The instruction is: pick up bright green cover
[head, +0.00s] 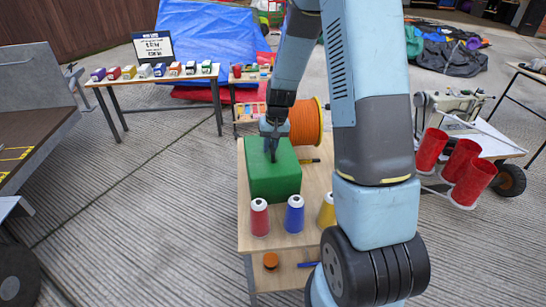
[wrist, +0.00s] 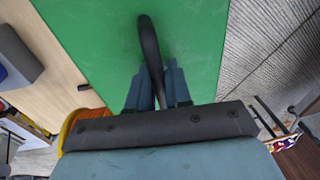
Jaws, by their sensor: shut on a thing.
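The bright green cover (head: 273,182) is a box-shaped piece on the wooden table (head: 312,212), in the middle of the head view. Its flat green top fills the upper middle of the wrist view (wrist: 105,45). A black curved handle (wrist: 150,50) stands up from that top. My gripper (head: 271,148) is over the top of the cover, and its fingers are shut on the black handle. The cover looks to be resting on the table; whether there is a small gap below it I cannot tell. What is under the cover is hidden.
Red (head: 259,217), blue (head: 294,214) and yellow (head: 327,211) thread cones stand in front of the cover. An orange spool (head: 306,122) is behind it. A lower shelf holds an orange disc (head: 270,261). Red cylinders (head: 461,162) stand at right.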

